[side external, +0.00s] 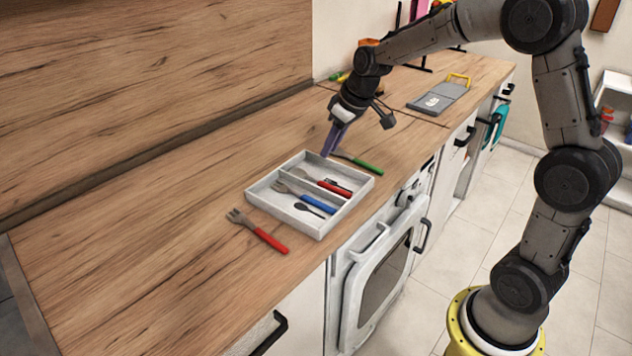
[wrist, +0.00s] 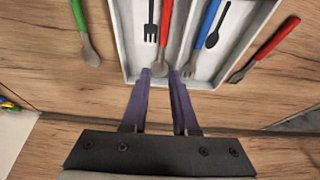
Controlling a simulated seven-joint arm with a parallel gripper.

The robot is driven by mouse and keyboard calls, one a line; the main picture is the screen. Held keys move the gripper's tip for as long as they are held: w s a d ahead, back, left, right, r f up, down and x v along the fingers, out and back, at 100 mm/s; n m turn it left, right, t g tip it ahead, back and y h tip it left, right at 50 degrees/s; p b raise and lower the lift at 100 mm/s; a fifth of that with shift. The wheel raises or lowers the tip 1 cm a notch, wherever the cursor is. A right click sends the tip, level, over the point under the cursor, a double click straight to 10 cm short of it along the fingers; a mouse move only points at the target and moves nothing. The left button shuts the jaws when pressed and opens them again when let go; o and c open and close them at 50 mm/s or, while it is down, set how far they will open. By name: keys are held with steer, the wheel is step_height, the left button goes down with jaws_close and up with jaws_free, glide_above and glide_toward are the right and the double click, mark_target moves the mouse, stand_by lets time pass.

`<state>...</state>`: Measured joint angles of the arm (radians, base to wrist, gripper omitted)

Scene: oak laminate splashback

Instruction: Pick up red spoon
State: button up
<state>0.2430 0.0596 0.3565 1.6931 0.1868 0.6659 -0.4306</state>
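The red spoon (side external: 336,189) lies in a white cutlery tray (side external: 347,209), its red handle toward the counter's front edge and its metal bowl toward the back. In the wrist view the spoon (wrist: 164,28) runs down the picture, and its bowl end lies in line with the gap between my fingers. My gripper (side external: 327,153) is open and empty, pointing down by the tray's back edge. It also shows in the wrist view (wrist: 160,73), with two purple fingers apart. The fingers do not grip the spoon. Their exact height above the tray is hard to tell.
The tray also holds a blue-handled fork (side external: 318,204), a black spoon (side external: 309,210) and a small black fork (wrist: 151,28). A red-handled fork (side external: 258,231) and a green-handled utensil (side external: 362,164) lie outside on the counter. Free wood lies to the left.

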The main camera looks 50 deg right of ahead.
glide_toward(315, 179)
steer(key=shift+x, duration=3.85)
jaws_close()
